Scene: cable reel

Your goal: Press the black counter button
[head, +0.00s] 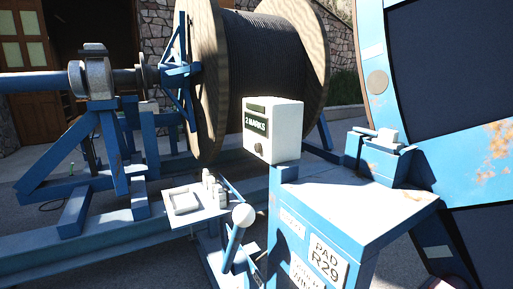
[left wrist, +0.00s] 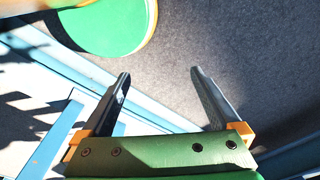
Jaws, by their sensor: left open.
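The counter is a white box (head: 272,130) in the middle of the head view, on a blue post by the cable reel. Its dark display (head: 256,124) reads "2 MARKS". A small round black button (head: 258,148) sits low on the same face. My left gripper (left wrist: 160,73) shows only in the left wrist view. Its two dark fingers are apart with nothing between them, above grey ground and blue framework. The counter is not visible in that view. My right gripper is in neither view.
A wooden reel of dark cable (head: 275,60) stands behind the counter. A lever with a pale ball knob (head: 243,215) and a small white tray (head: 190,203) are in front, to its left. A blue cabinet (head: 345,215) labelled "PAD R29" stands at the right.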

